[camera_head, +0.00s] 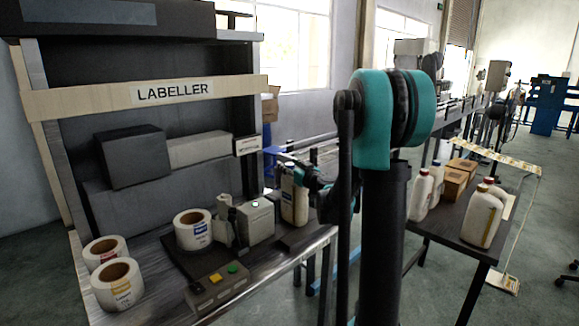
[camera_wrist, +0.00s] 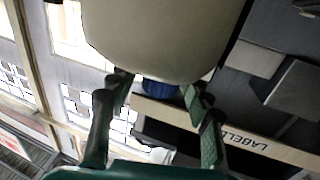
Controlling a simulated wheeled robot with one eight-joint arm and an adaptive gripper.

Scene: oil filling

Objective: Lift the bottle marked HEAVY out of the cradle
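A pale bottle (camera_head: 295,203) stands upright at the right end of the labeller bench, beside a grey box-shaped unit. No HEAVY marking is readable on it, and its lower part and the cradle are not clear. My gripper (camera_head: 301,172) is at the bottle's upper part, partly hidden behind my arm. In the wrist view, a large pale bottle body (camera_wrist: 165,40) fills the top middle. The two fingers of my gripper (camera_wrist: 158,85) reach to its rounded edge, with a gap between them. Whether they press on anything is unclear.
Label rolls (camera_head: 117,285) and a control box with buttons (camera_head: 217,287) lie on the bench (camera_head: 150,312). The LABELLER frame (camera_head: 175,94) rises behind.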

